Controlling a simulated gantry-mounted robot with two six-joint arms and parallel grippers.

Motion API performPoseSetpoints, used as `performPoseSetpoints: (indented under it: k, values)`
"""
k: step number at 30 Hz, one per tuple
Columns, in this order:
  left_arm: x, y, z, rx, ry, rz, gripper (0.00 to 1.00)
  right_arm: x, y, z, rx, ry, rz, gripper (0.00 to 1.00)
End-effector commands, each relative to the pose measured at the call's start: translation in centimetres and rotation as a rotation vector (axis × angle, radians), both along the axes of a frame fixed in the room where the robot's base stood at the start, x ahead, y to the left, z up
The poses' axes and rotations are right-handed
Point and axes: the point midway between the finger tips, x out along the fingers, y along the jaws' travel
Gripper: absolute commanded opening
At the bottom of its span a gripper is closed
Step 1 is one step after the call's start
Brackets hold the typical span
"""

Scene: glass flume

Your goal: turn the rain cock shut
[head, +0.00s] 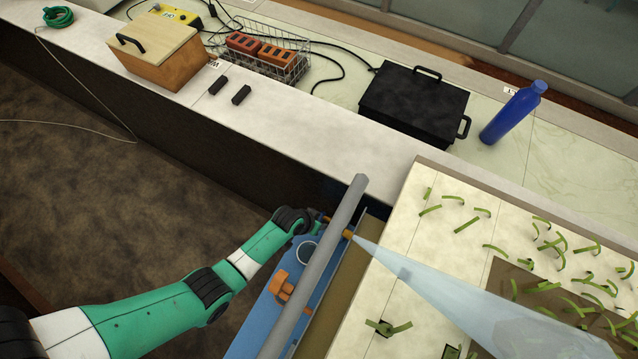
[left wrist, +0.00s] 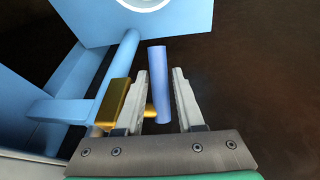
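The rain cock shows in the left wrist view as a brass body (left wrist: 118,100) with a short brass stem and a blue lever handle (left wrist: 159,85). My left gripper (left wrist: 160,74) is open, with one finger on each side of the blue handle. Narrow gaps seem to show between handle and fingers. In the head view my left gripper (head: 320,217) is at the upper end of the grey pipe (head: 320,262), where the arm and pipe mostly hide the cock. A pale fan of water (head: 450,295) sprays right from an orange nozzle (head: 347,234). My right gripper is not in view.
An orange fitting (head: 283,286) sits on the blue frame (head: 262,318) beside the pipe. A planted bed (head: 425,235) with green strips lies to the right. A black case (head: 413,100), blue bottle (head: 513,112), wooden box (head: 155,58) and wire basket (head: 285,62) stand on the rear counter.

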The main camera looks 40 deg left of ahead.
Motion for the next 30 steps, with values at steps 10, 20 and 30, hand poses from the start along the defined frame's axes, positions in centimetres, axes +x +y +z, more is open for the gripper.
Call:
performPoseSetpoints:
  k: [10,20,30]
  values:
    - [0.00,-0.01,0.10,0.000,-0.001,0.000,0.07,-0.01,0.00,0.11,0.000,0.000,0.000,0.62]
    - [-0.01,-0.01,0.08,0.000,0.000,0.000,0.00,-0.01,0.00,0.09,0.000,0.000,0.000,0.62]
    - [-0.01,-0.01,0.08,0.000,0.000,0.000,0.00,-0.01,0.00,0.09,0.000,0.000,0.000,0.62]
